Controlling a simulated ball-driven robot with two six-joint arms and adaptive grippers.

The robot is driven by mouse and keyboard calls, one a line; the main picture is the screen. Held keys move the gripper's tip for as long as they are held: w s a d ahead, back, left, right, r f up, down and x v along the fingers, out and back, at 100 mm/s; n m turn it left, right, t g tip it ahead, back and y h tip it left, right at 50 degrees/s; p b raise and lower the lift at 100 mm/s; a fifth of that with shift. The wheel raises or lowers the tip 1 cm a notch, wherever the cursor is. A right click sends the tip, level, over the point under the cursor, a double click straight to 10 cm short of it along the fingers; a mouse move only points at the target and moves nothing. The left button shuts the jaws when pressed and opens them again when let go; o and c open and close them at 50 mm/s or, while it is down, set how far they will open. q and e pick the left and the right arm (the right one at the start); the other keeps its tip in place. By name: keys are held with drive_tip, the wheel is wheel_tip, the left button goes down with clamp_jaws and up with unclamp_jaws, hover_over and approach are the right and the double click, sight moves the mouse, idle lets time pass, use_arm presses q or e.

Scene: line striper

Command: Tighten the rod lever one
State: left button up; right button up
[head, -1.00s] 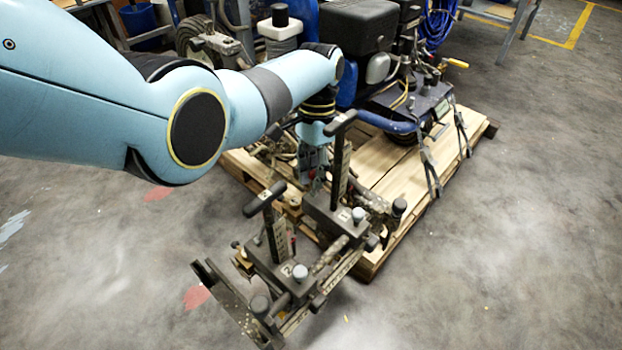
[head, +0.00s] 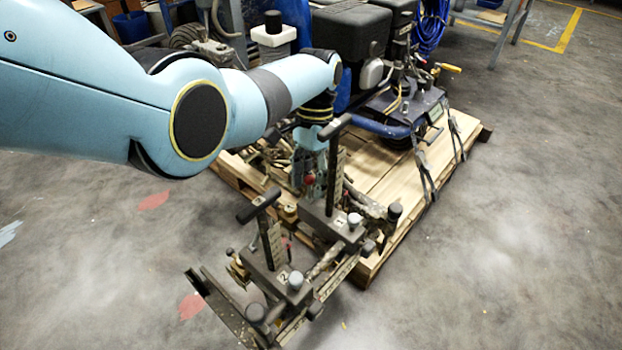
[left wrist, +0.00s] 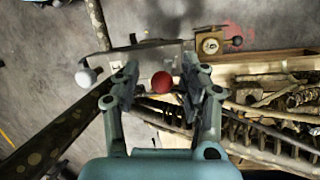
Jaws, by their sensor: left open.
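The lever's red ball knob (left wrist: 162,82) sits between the fingers of my left gripper (left wrist: 160,92) in the left wrist view, with a gap on both sides. In the head view the red knob (head: 309,180) is small, beside my left gripper (head: 306,190), which points down and is open. The clamp block marked 1 (head: 335,222) is just right of and below the gripper, with a tall T-handled post rising from it. The lever's rod is mostly hidden by the gripper. My right gripper is not in view.
A second block marked 2 (head: 275,278) with its own T-handle (head: 258,205) stands nearer the front. A wooden pallet (head: 400,205) carries the machine with a black engine (head: 350,35) and straps. Floor at right is clear.

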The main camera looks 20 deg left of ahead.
use_arm(q)
drive_tip(key=v, duration=1.2)
